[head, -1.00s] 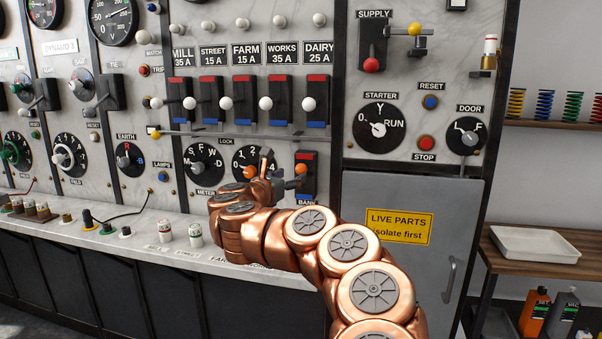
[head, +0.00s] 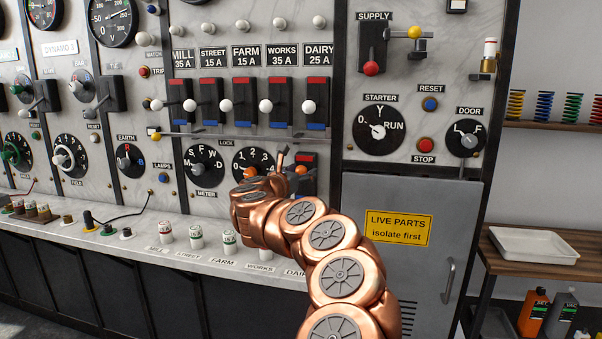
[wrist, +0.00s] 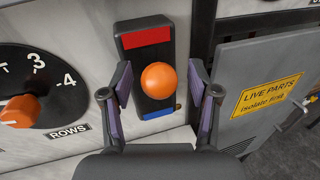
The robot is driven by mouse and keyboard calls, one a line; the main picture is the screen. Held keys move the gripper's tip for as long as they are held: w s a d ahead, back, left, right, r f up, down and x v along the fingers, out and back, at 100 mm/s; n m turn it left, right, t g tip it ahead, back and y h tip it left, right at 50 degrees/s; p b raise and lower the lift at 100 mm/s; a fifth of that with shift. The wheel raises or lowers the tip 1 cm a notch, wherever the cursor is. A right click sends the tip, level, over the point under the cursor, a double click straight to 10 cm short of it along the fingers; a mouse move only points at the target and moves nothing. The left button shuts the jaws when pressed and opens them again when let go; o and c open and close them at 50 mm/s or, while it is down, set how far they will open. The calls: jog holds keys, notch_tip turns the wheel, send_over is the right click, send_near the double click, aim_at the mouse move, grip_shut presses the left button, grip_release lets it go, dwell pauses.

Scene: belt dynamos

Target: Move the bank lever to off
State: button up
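The bank lever has a round orange knob (wrist: 160,80) in front of a black housing (wrist: 147,52) with a red band at the top and a blue band at the bottom. The knob appears between the two bands. In the head view the housing's red top (head: 308,157) shows, and my gripper and arm cover its lower part and the BANK label. My gripper (wrist: 160,84) is open, one finger on each side of the knob. I cannot tell whether either finger touches it. In the head view my gripper (head: 291,173) is right at the switch.
An orange ROWS dial (wrist: 20,110) is close on the left. The grey cabinet door with a yellow LIVE PARTS sign (head: 398,228) is at right. A row of white-knobbed switches (head: 265,104) and a thin lock bar (head: 215,134) are above. A marble ledge (head: 130,238) runs below.

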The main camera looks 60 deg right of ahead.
grip_shut()
dwell(0.3)
